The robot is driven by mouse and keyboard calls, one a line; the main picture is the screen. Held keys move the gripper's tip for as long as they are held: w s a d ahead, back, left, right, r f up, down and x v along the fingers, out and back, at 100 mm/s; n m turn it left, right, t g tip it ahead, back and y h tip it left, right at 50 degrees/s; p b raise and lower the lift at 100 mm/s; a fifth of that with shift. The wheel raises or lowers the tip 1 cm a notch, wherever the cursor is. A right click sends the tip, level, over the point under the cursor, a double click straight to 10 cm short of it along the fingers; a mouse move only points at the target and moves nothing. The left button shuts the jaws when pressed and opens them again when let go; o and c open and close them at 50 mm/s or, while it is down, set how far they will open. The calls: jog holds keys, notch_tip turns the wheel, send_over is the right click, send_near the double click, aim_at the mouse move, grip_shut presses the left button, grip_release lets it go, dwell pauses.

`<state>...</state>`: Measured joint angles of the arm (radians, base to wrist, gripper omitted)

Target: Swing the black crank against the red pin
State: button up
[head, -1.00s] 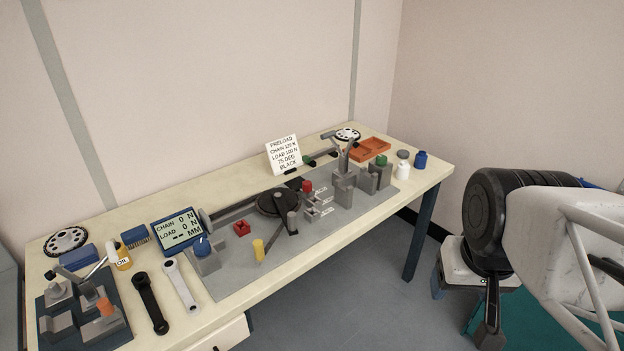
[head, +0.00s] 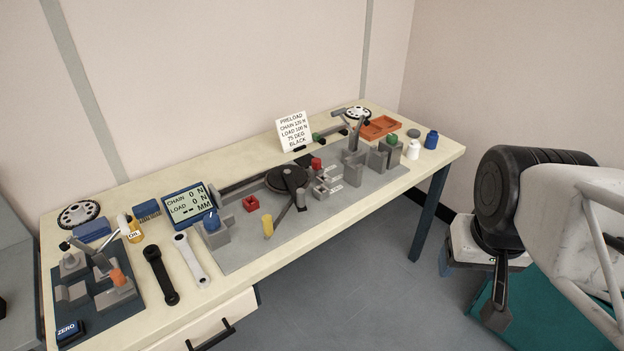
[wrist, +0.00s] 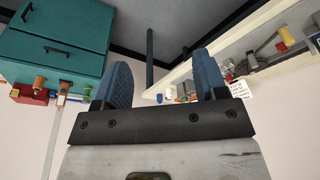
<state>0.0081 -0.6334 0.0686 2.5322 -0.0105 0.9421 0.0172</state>
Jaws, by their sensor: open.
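A black crank (head: 161,275) lies flat on the bench's front left, beside a similar light grey crank (head: 191,258). A dark round disc (head: 287,179) with a grey arm (head: 300,199) sits on the grey fixture plate mid-bench. A red knob (head: 316,163) stands right of the disc, and a red block (head: 250,203) with a hole lies left of it. I cannot tell which red part is the pin. My gripper (wrist: 160,75) shows in the wrist view with blue-padded fingers apart, nothing between them. It is away from the bench parts.
A display (head: 188,204) reads chain 0 N, load 0 N. Grey blocks (head: 377,160) and an orange tray (head: 381,127) are at the right. A dark left tray (head: 75,318) holds grey blocks. A teal cabinet (wrist: 55,40) shows in the wrist view.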

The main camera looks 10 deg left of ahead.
aim_at(303, 196)
jog(key=shift+c, duration=1.2)
jog(key=w+a+f+n+t+y, duration=0.1)
jog(key=w+a+f+t, duration=0.15)
jog(key=w, duration=0.65)
jog(key=w+a+f+n+t, duration=0.1)
jog(key=w+a+f+t, duration=0.2)
jog(key=w, duration=0.6)
jog(key=w+a+f+n+t+y, duration=0.1)
jog(key=w+a+f+t, duration=0.15)
jog(key=w+a, duration=0.45)
jog(key=w+a+f+n+t+y, duration=0.1)
jog(key=w+a+f+y, duration=0.1)
jog(key=a+f+y, duration=0.1)
jog(key=w+a+f+n+t+y, duration=0.1)
jog(key=w+a+f+n+y, duration=0.1)
jog(key=a+f, duration=0.4)
jog(key=w+a+f+n+t+y, duration=0.1)
jog(key=w+a+f+t+y, duration=0.1)
jog(key=a, duration=0.4)
jog(key=shift+w+a+f+y, duration=0.1)
jog(key=shift+w+f+y, duration=0.4)
jog(key=shift+f, duration=0.2)
jog(key=shift+w+a+f+y, duration=0.1)
jog(key=shift+w+f+y, duration=0.35)
jog(key=shift+f, duration=0.2)
